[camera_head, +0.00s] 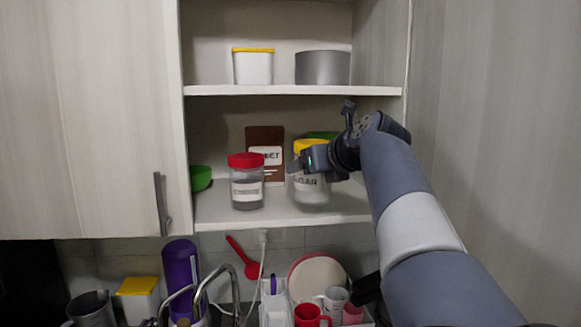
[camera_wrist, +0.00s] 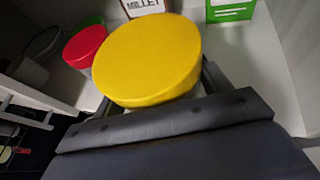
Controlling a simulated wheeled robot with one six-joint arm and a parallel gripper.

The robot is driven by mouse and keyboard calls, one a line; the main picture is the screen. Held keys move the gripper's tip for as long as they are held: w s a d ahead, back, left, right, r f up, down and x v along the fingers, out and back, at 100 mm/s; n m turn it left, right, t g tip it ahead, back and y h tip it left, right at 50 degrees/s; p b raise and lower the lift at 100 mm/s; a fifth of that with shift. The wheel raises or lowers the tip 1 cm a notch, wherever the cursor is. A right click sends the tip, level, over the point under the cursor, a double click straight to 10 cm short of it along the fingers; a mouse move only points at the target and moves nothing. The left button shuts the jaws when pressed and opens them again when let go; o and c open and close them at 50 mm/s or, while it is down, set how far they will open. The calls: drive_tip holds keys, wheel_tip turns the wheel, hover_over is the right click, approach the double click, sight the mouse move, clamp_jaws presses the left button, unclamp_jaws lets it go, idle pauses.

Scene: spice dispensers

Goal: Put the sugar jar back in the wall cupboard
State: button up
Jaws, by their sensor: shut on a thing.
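The sugar jar (camera_head: 311,190) is clear with a yellow lid and a label reading "SUGAR". It is upright at the lower shelf of the open wall cupboard (camera_head: 293,90). My gripper (camera_head: 312,160) is shut on the jar near its lid, coming in from the right. In the wrist view the yellow lid (camera_wrist: 148,58) fills the middle, and the fingers are mostly hidden behind it and the gripper body. I cannot tell whether the jar's base touches the shelf (camera_head: 230,217).
A red-lidded jar (camera_head: 247,185) stands just left of the sugar jar. A brown millet packet (camera_head: 265,143) is behind, with a green item (camera_wrist: 230,10) to its right. A green bowl (camera_head: 201,178) sits at the far left. The cupboard's right wall is close to my arm.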

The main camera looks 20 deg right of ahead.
drive_tip(key=shift+w+d+f+p, duration=0.2)
drive_tip(key=shift+w+f+p, duration=0.25)
drive_tip(key=shift+w, duration=0.65)
drive_tip(key=shift+w+d+f+p, duration=0.25)
drive_tip(key=shift+w+f, duration=0.4)
drive_tip(key=shift+w, duration=0.5)
drive_tip(key=shift+w+d+f+p, duration=0.2)
drive_tip(key=shift+w+f+p, duration=0.25)
drive_tip(key=shift+w, duration=0.65)
drive_tip(key=shift+f, duration=0.15)
drive_tip(key=shift+f, duration=0.1)
drive_tip(key=o, duration=1.4)
drive_tip(key=shift+f, duration=0.1)
drive_tip(key=shift+o, duration=0.2)
